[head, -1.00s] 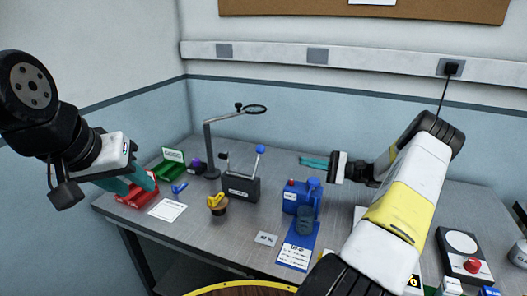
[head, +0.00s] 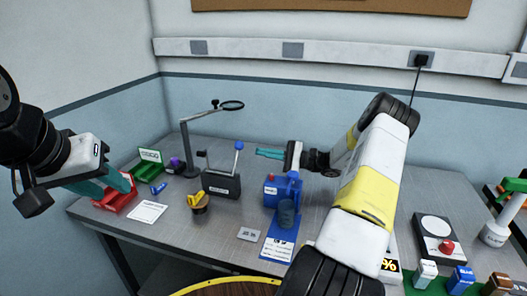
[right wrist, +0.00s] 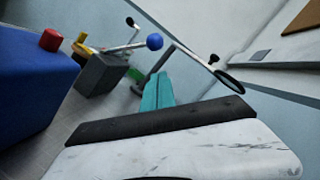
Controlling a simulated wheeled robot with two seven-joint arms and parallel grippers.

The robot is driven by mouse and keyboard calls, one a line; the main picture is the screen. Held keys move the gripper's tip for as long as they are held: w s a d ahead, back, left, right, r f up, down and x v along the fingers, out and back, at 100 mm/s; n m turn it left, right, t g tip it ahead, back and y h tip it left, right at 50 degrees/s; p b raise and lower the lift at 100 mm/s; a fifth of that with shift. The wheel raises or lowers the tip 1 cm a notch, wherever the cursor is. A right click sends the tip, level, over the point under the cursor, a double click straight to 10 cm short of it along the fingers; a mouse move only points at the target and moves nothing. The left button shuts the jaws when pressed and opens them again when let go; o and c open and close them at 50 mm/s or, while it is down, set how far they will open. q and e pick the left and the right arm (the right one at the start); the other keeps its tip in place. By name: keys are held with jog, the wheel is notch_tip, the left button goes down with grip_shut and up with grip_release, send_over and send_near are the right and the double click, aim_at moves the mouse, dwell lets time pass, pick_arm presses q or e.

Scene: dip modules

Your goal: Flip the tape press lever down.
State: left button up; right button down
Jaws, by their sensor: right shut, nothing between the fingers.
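The tape press is probably the dark grey box (head: 221,184) in the middle of the desk. Its lever stands up with a blue ball knob (head: 238,145) on top. Both show in the right wrist view, the box (right wrist: 100,75) and the knob (right wrist: 155,41). My right gripper (head: 258,153) is shut and empty, its teal fingers (right wrist: 157,90) pointing left, just right of the knob in the head view; a gap seems to remain. My left gripper (head: 127,182) is over the red holder (head: 113,200) at the left; its opening is unclear.
A blue box (head: 283,192) with a red button stands below my right gripper. A magnifier stand (head: 188,150) rises behind the press. A yellow-topped item (head: 197,202) and a white card (head: 147,212) lie in front. A dark device (head: 437,238) stands at right.

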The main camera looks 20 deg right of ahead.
jog(key=shift+s+a+r, duration=0.15)
jog(key=shift+a+r, duration=0.25)
jog(key=shift+a, duration=0.3)
jog(key=shift+s+a+r, duration=0.15)
jog(key=shift+a+r, duration=0.3)
jog(key=shift+a, duration=0.25)
jog(key=shift+s+a+r, duration=0.15)
jog(key=shift+a+r, duration=0.25)
jog(key=shift+a, duration=0.3)
jog(key=s+a+r+n+h, duration=0.2)
jog(key=s+a+n, duration=0.2)
jog(key=n, duration=0.3)
jog(key=s+a+r+n+g+h, duration=0.1)
jog(key=s+a+r+n+h, duration=0.1)
jog(key=s+n, duration=0.5)
jog(key=shift+s+a+n+g, duration=0.2)
jog(key=shift+a+n+g, duration=0.1)
jog(key=shift+a+n, duration=0.45)
jog(key=shift+s+a, duration=0.15)
